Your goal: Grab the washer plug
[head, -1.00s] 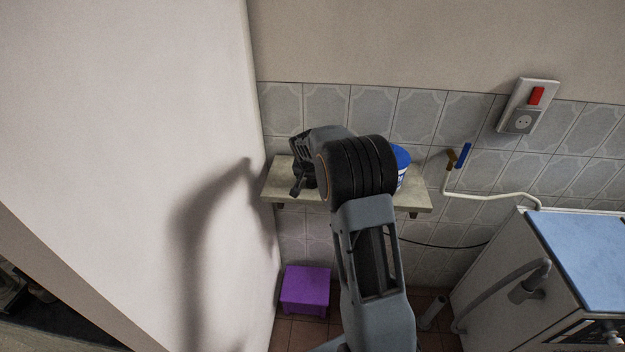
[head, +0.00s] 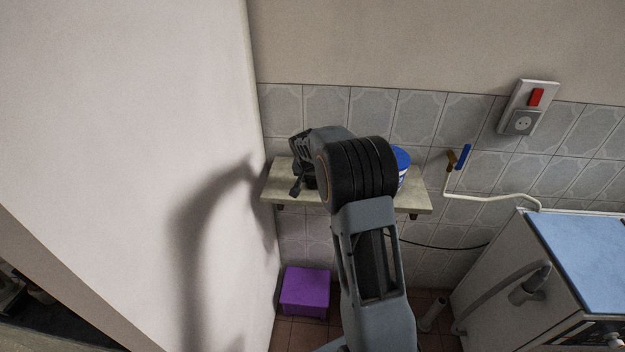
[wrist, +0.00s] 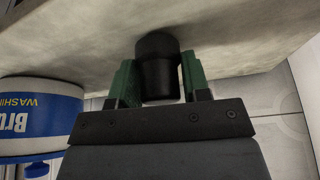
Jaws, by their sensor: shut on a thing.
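The black washer plug (wrist: 158,70) is between the two green-lined fingers of my gripper (wrist: 160,85) in the wrist view. My gripper is shut on it. The plug is at the pale shelf surface; I cannot tell whether it still touches it. In the head view my gripper (head: 297,178) is over the left part of the shelf (head: 415,198), and the plug is hard to make out there, dark against my dark gripper and arm.
A blue and white washing powder tub (wrist: 40,115) stands on the shelf beside my gripper; its blue lid (head: 401,158) shows behind my arm. A wall socket with a red switch (head: 536,97) is at upper right. A purple stool (head: 305,290) and a blue-topped washer (head: 590,250) stand below.

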